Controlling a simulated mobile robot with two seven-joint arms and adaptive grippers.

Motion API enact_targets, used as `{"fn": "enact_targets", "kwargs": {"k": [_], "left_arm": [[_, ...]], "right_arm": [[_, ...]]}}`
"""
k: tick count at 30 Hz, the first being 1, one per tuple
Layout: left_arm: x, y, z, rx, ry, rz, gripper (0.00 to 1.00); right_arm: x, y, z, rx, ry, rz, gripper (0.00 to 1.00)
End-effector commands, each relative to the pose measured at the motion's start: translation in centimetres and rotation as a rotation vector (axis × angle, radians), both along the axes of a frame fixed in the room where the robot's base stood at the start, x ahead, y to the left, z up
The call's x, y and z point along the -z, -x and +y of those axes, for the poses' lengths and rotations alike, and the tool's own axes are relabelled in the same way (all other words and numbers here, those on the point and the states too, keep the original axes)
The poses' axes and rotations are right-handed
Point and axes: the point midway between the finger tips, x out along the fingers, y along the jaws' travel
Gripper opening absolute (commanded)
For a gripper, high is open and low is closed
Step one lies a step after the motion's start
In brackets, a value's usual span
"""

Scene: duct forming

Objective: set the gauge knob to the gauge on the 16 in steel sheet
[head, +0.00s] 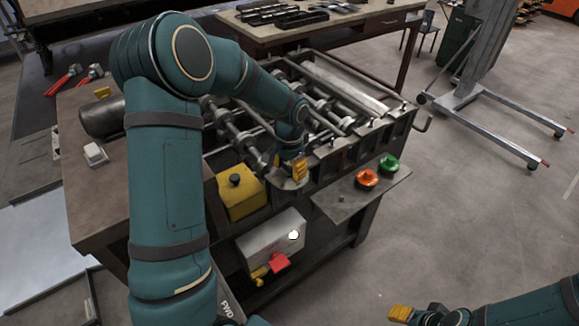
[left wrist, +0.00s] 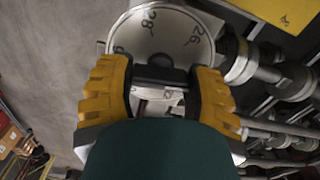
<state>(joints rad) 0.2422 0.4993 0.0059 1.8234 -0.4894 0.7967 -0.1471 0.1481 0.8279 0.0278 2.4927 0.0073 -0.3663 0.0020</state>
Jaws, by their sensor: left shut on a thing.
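The round pale gauge dial (left wrist: 165,28) shows in the left wrist view, with 28 and 26 readable on its face and another mark cut off by a finger. A dark knob (left wrist: 160,76) sits at its centre. My left gripper (left wrist: 160,92) has its yellow fingers on either side of the knob and is shut on it. In the head view my left gripper (head: 298,170) is at the front of the forming machine, over the dial (head: 288,184), mostly hiding the knob. My right gripper (head: 400,313) is at the bottom right, away from the machine; its opening is unclear. No gauge marking on a sheet is readable.
The roller machine (head: 330,150) stands on a bench. A yellow box with a black button (head: 238,192) is left of the dial; orange (head: 367,178) and green (head: 389,164) buttons are right. Below hangs a grey switch box (head: 268,240) with a red part.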

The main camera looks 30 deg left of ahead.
Motion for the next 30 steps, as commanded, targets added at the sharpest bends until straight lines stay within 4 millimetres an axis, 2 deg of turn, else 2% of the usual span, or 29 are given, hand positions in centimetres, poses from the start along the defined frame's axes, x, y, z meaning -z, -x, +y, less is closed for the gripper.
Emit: {"fn": "enact_targets", "kwargs": {"k": [9, 25, 26, 27, 28, 30], "left_arm": [[-0.16, -0.13, 0.03, 0.119, -0.002, -0.006, 0.18], [-0.17, -0.15, 0.02, 0.141, -0.001, -0.006, 0.18], [-0.17, -0.15, 0.02, 0.141, -0.001, -0.006, 0.6], [-0.17, -0.15, 0.02, 0.141, -0.001, -0.006, 0.74], [-0.16, -0.14, 0.02, 0.141, -0.001, -0.006, 0.84], [-0.14, -0.12, 0.01, 0.141, -0.001, -0.004, 0.87]], "right_arm": [[-0.23, 0.01, -0.01, 0.0, -0.001, 0.0, 0.47], [-0.25, 0.0, -0.01, 0.0, 0.0, 0.0, 0.47], [-0.25, 0.0, -0.01, 0.0, 0.0, 0.0, 0.47], [-0.25, 0.01, -0.02, 0.0, 0.0, 0.0, 0.47], [-0.25, 0.0, -0.01, 0.0, 0.0, 0.0, 0.47], [-0.25, 0.0, -0.01, 0.0, 0.0, 0.0, 0.47]]}}
